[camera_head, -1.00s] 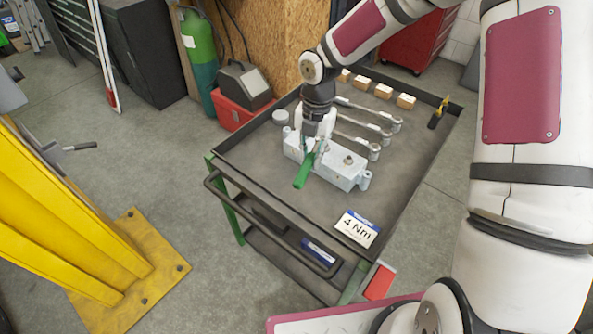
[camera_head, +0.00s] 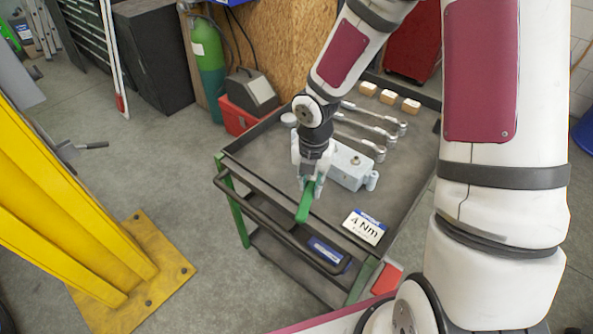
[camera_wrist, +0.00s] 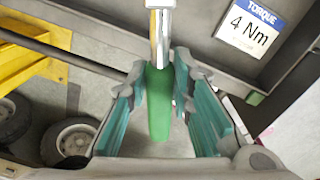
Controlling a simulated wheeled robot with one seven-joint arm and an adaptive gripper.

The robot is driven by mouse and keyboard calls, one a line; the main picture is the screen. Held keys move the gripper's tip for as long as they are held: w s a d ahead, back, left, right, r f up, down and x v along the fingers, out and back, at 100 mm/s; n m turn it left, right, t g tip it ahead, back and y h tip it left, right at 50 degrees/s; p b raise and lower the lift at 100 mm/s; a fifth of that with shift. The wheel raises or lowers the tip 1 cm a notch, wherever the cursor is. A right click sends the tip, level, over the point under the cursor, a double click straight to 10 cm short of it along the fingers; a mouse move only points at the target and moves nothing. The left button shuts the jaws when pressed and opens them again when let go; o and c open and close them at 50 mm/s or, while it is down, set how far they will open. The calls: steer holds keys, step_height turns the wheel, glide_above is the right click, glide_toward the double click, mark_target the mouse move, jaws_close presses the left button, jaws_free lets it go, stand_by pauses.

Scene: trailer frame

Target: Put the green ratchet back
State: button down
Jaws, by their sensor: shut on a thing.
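The green ratchet (camera_head: 305,203) has a green handle and hangs from my gripper (camera_head: 313,176) near the front edge of the trolley top. In the wrist view the ratchet (camera_wrist: 158,100) lies between the teal finger pads of my gripper (camera_wrist: 152,75), with its silver head toward the top of the picture. My gripper is shut on it. Its handle reaches over the front rim and handle bar. The grey metal block (camera_head: 350,168) stands just behind and right of my gripper, which partly hides it.
Several silver wrenches (camera_head: 361,143) and wooden blocks (camera_head: 389,97) lie toward the back of the trolley (camera_head: 405,190). A "4 Nm" torque sign (camera_head: 365,227) lies at the front right. A yellow post (camera_head: 70,215) stands left. The trolley's right side is bare.

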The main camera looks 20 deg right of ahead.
steer(key=w+f, duration=0.4)
steer(key=w, duration=0.6)
steer(key=shift+f, duration=0.2)
steer(key=shift+f, duration=0.6)
steer(key=c, duration=1.4)
jaws_free()
